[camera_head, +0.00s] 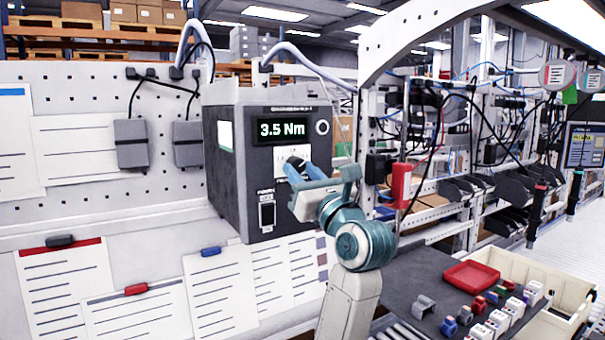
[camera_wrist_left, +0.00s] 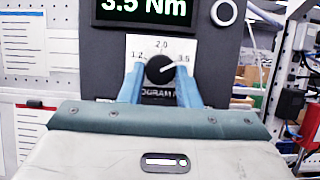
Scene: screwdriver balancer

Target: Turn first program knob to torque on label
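The program knob (camera_wrist_left: 160,69) is round and black with a white pointer line, on a white dial plate (camera_wrist_left: 162,47) marked 1.2, 2.0 and 3.5. Its pointer aims up and right, toward the 3.5 mark. My left gripper (camera_wrist_left: 159,76) has its blue fingers on either side of the knob, very close to its sides; I cannot tell whether they press on it. In the head view my left gripper (camera_head: 293,167) is in front of the controller box (camera_head: 225,165) and hides the knob. The green display (camera_head: 283,130) reads 3.5 Nm. My right gripper is not in view.
A black switch (camera_head: 267,210) sits low on the box front. Paper sheets (camera_head: 218,290) hang below and left of it. A red tool (camera_head: 401,185) hangs right of my arm. A red tray (camera_head: 472,276) and several small parts lie on a dark mat at lower right.

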